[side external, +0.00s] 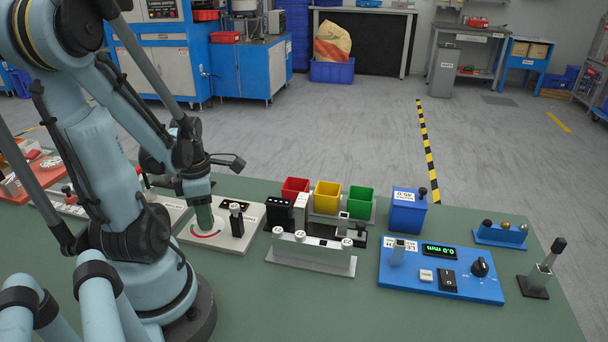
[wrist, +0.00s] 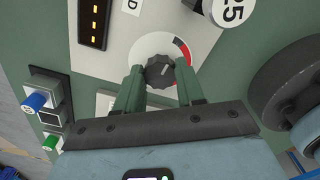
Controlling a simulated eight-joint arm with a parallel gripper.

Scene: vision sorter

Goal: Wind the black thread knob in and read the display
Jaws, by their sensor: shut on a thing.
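My gripper (wrist: 160,72) has its two green fingers on either side of a black knob (wrist: 160,68) and is shut on it. The knob has a pale pointer line and sits in a white dial with a grey and red arc, on a light grey plate (wrist: 120,44). A dark display (wrist: 93,24) on that plate shows short orange marks that I cannot read as a number. In the side view my gripper (side external: 204,222) reaches down to the plate (side external: 233,241) and hides the knob. The display (side external: 235,202) is small there and unreadable.
A black post with a white cap marked 25 (wrist: 232,11) stands close to the dial. A blue panel (side external: 407,280) has another black knob (side external: 480,267) and a green display (side external: 439,251) reading 0.0 mm. A grey rack (side external: 310,256) stands right of the plate.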

